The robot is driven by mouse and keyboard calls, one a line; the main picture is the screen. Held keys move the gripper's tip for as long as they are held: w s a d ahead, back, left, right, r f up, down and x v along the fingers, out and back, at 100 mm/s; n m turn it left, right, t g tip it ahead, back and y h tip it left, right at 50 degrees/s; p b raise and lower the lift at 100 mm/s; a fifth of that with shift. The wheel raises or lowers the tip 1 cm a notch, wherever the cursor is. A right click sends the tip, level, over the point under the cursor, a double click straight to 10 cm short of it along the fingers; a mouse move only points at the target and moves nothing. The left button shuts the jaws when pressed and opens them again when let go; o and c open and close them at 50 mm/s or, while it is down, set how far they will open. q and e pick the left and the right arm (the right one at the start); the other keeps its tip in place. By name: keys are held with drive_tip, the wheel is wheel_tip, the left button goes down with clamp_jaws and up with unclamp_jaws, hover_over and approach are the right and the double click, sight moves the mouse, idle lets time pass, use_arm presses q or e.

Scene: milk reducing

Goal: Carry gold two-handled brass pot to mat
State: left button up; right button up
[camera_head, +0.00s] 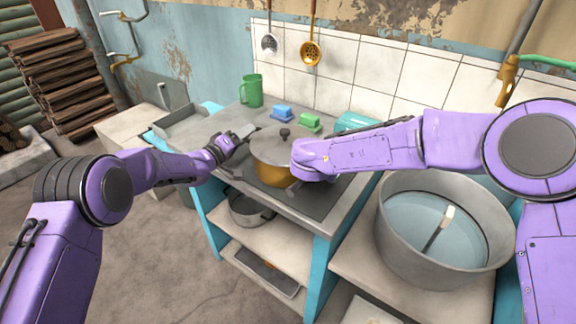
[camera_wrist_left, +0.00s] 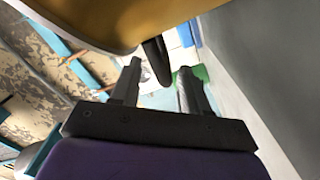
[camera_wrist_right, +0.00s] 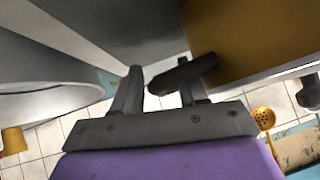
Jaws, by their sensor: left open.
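The gold two-handled pot (camera_head: 270,174) stands on the counter with a grey lid and dark knob; my right arm hides its right side. My left gripper (camera_head: 240,133) is open at the pot's left side. In the left wrist view the dark handle (camera_wrist_left: 157,60) shows between its spread fingers (camera_wrist_left: 162,82), with the gold body above. My right gripper (camera_wrist_right: 160,88) is open at the pot's other side. In the right wrist view the other dark handle (camera_wrist_right: 185,73) lies by its fingertips, overlapping one finger. A dark flat area (camera_head: 318,203) lies under the pot; I cannot tell whether it is the mat.
A large metal basin (camera_head: 392,240) of liquid stands at the right. A green mug (camera_head: 251,91), a blue block (camera_head: 281,111) and a green block (camera_head: 310,122) stand behind the pot. A grey pan (camera_head: 250,212) sits on the shelf below.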

drive_tip(key=shift+s+r, duration=0.1)
drive_tip(key=shift+s, duration=0.05)
use_arm(q)
drive_tip(key=v, duration=1.1)
drive_tip(key=shift+s+a, duration=0.2)
drive_tip(key=shift+s, duration=0.1)
use_arm(e)
drive_tip(key=v, duration=1.1)
drive_tip(key=shift+s+a+r, duration=0.2)
drive_tip(key=shift+s+r, duration=0.05)
